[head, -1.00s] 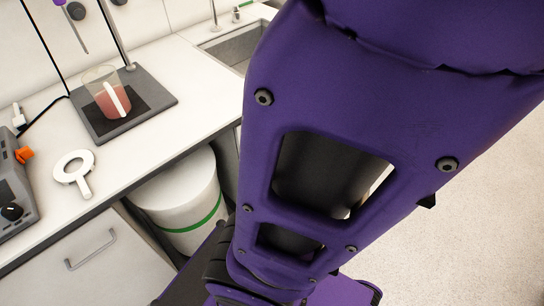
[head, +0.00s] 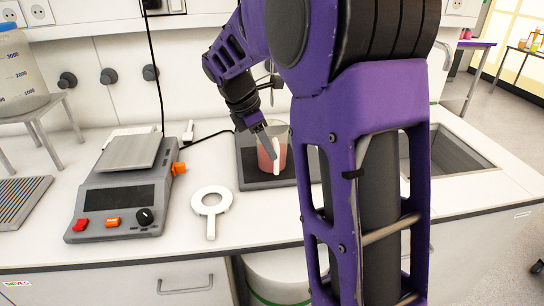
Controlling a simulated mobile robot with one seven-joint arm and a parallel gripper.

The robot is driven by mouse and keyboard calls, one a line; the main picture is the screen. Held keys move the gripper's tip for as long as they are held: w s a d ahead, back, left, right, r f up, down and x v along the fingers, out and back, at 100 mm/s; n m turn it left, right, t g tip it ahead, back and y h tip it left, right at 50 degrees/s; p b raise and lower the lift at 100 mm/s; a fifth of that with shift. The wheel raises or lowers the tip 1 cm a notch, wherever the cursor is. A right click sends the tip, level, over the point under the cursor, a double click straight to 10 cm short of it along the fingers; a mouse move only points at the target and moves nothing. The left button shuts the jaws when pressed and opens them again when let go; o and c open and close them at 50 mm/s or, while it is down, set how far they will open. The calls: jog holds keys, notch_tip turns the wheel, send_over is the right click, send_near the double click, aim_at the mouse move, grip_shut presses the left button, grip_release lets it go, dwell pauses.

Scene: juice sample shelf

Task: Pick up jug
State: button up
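The jug (head: 283,158) is a clear vessel with pinkish-red contents and a pale handle. It stands upright on a dark base plate (head: 250,179) on the white counter, in the head view. The fingers overlap the jug in the picture. I cannot tell whether they touch it or how far apart they are. My arm covers the right end of the plate.
A scale with a steel plate (head: 131,152) and a white ring with a handle (head: 211,203) lie left of the jug. A large container (head: 18,75) stands on a stool at far left. A sink (head: 455,155) is at right. Bare counter (head: 265,221) lies in front.

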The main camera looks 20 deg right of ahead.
aim_at(277, 162)
jog(key=shift+b+x, duration=0.65)
jog(key=shift+x, duration=2.5)
jog(key=shift+w, duration=0.1)
grip_shut()
jog(key=shift+r, duration=0.1)
